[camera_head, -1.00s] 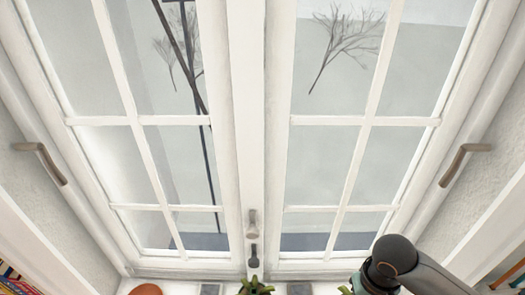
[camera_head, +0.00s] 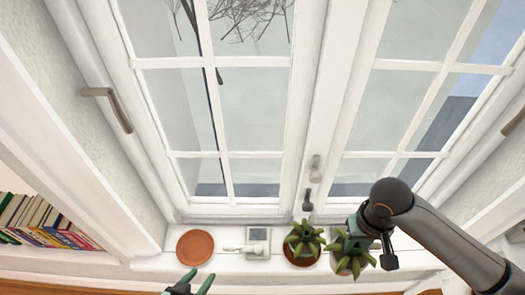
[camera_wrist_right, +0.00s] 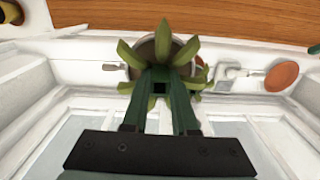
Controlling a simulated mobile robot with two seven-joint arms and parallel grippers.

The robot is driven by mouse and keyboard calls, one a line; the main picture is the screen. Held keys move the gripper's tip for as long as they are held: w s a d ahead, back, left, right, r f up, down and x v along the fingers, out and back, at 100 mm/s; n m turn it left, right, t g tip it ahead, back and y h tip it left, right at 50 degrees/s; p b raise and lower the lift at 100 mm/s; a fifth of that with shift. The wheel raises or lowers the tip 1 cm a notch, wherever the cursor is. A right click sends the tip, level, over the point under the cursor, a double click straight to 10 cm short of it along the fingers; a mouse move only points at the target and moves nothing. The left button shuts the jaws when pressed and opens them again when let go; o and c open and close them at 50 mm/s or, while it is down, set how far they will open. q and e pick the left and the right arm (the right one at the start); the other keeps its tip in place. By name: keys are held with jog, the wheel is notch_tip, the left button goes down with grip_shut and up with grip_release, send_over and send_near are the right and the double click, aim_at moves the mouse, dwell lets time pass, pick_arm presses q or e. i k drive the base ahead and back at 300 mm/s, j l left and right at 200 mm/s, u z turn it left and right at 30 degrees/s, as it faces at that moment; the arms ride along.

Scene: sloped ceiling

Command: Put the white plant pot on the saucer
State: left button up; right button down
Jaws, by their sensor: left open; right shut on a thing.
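The plant with green pointed leaves in a pale pot (camera_head: 347,267) stands at the right of the sill in the head view. My right gripper (camera_head: 362,240) is shut on it from above. In the right wrist view the green fingers (camera_wrist_right: 160,86) are closed among its leaves, with the pot's pale rim and soil (camera_wrist_right: 152,48) behind. The leaves and fingers hide much of the pot. The saucer (camera_head: 195,247), round and terracotta, lies empty to the left on the sill, and shows at right in the wrist view (camera_wrist_right: 282,76). My left gripper (camera_head: 190,284) is open and empty, in front of the saucer.
A second leafy plant (camera_head: 304,240) with a brown rim stands just left of the held one. A small white-framed item (camera_head: 256,242) is between it and the saucer. The window rises behind the sill. Books (camera_head: 40,222) stand on a shelf at far left.

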aim_at(196, 248)
jog(key=j, duration=1.75)
